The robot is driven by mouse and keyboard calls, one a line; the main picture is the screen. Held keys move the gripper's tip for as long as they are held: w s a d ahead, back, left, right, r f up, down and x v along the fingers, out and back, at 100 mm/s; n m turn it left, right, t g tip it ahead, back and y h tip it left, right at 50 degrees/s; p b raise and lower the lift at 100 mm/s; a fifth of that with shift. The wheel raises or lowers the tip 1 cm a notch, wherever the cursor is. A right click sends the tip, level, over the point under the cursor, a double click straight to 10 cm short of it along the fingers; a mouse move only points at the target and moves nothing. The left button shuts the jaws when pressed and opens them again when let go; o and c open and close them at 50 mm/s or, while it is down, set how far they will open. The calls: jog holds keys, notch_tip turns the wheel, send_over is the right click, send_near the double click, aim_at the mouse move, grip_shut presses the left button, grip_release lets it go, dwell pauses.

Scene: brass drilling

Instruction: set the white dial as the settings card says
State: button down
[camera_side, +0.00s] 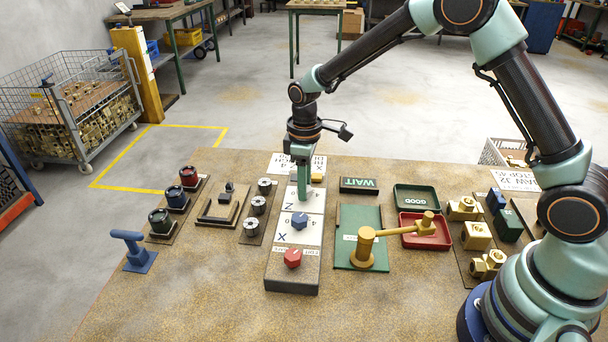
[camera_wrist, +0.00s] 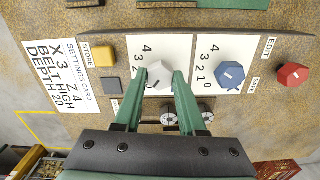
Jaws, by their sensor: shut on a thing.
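The white dial (camera_wrist: 160,74) sits on the white panel marked 4, 3, 2 in the wrist view. My gripper (camera_wrist: 160,79) has one finger on each side of it and is shut on it. Its pointer direction is not clear. In the side view my gripper (camera_side: 302,182) comes straight down over the Z panel (camera_side: 315,201) and hides most of the dial. The settings card (camera_wrist: 66,75) reads X 3, Z 4, BELT HIGH, DEPTH 20.
On the same console are a blue dial (camera_wrist: 230,75) on the X panel, a red knob (camera_wrist: 293,75) by EDIT, a yellow STORE button (camera_wrist: 99,56) and a dark grey square (camera_wrist: 110,86). A brass hammer-like piece (camera_side: 366,247) stands on the green plate (camera_side: 352,220) to the right.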

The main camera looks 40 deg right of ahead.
jog(key=m, duration=0.6)
jog(key=shift+r, duration=0.1)
jog(key=m, duration=0.5)
jog(key=shift+m, duration=0.3)
jog(key=m, duration=1.1)
dwell(0.3)
jog(key=shift+c, duration=2.4)
grip_release()
notch_tip(320, 180, up, 12)
